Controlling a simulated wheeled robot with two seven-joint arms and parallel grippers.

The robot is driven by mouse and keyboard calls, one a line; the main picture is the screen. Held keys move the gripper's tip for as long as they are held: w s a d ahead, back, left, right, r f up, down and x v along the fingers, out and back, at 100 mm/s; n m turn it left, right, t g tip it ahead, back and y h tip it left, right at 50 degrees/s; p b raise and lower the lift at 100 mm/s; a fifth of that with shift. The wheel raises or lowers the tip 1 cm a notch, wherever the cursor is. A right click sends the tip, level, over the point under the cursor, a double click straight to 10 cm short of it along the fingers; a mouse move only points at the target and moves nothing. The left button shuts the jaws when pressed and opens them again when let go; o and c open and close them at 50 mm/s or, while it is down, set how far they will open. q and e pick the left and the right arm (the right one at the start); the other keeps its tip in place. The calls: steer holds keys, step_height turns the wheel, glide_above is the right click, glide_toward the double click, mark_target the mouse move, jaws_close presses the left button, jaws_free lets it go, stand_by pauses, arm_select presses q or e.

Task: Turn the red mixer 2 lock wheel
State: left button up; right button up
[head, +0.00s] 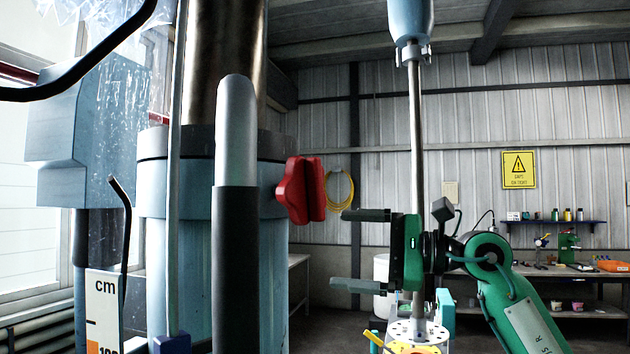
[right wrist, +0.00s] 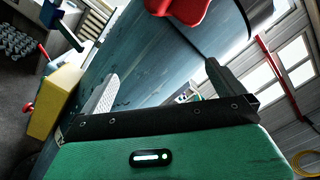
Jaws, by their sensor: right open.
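The red lock wheel (head: 301,190) is a lobed knob on the right side of the blue mixer column (head: 270,230) in the head view. My right gripper (head: 346,249) is open and empty, to the right of the wheel and lower in the picture, with its fingers pointing left. It does not touch the wheel. In the right wrist view the wheel (right wrist: 178,8) shows at the top edge, partly cut off, beyond the open fingers (right wrist: 160,85). The column fills the space past the fingers. My left gripper is not in view.
A vertical steel shaft (head: 416,130) rises behind my right gripper. A grey and black cylinder (head: 236,240) stands in front of the column. A workbench (head: 570,272) and shelf are at the back right. A yellow block (right wrist: 55,100) shows at left in the wrist view.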

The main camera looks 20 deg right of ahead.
mark_target(315, 190)
steer(key=s+d+r+n+t+h+p, duration=0.15)
steer(key=s+r+n+t+h, duration=0.3)
steer(key=s+r, duration=0.6)
steer(key=shift+n, duration=0.35)
steer(key=p+x, duration=0.1)
steer(key=x, duration=0.3)
steer(key=f+p+x, duration=0.1)
steer(key=p+x, duration=0.1)
steer(key=x, duration=0.2)
steer(key=p+x, duration=0.2)
steer(key=x, duration=0.1)
steer(key=shift+a+f, duration=0.15)
steer(key=shift+a, duration=0.45)
steer(key=shift+w+a, duration=0.2)
steer(key=shift+w, duration=0.15)
steer(key=shift+f, duration=0.1)
steer(key=c, duration=0.7)
